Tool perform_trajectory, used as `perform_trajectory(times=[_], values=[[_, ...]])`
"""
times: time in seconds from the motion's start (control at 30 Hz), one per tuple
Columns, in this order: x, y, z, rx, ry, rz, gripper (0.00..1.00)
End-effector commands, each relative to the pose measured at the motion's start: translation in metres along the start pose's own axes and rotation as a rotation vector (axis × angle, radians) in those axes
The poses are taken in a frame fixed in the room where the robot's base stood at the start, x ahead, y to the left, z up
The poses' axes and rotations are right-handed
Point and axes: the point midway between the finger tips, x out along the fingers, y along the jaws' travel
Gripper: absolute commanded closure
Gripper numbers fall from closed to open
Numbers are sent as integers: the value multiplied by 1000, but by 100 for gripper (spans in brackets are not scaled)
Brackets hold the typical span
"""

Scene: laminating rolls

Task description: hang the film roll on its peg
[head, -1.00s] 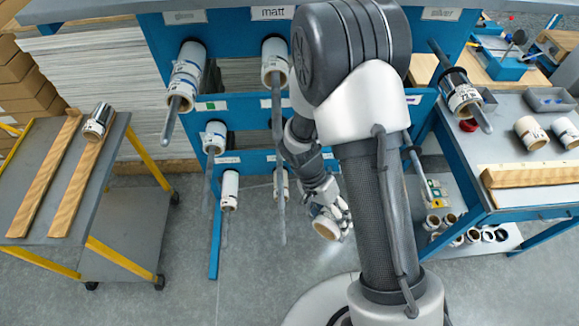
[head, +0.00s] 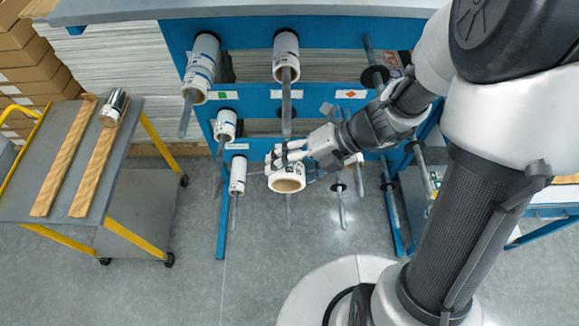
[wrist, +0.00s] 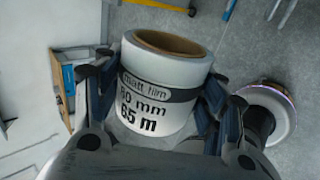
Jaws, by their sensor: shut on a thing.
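My gripper (head: 287,160) is shut on a white film roll (head: 287,179) with a brown core. In the wrist view the roll (wrist: 165,90) sits between the fingers, its label reading "matt film 80 mm 65 m". Its open core end faces the head camera. In the head view it is in front of the blue rack's (head: 262,105) middle column, below the long peg (head: 287,105) that bears a roll (head: 286,58) at its base. The roll and gripper hide what is behind them low in that column. A bare peg (head: 340,205) is to their right.
Rolls hang in the left column: a top one (head: 202,68), a middle one (head: 226,125) and a lower one (head: 237,175). More pegs (head: 422,170) stick out at right, partly behind my arm. A grey cart (head: 60,180) bearing a roll (head: 113,107) stands left.

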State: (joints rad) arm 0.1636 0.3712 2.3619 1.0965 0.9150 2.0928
Motion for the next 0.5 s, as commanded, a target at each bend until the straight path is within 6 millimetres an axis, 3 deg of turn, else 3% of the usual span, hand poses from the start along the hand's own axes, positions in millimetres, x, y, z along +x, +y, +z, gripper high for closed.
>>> perform_trajectory(times=[0.5], values=[[2,-1,51,-5,1,0,63]])
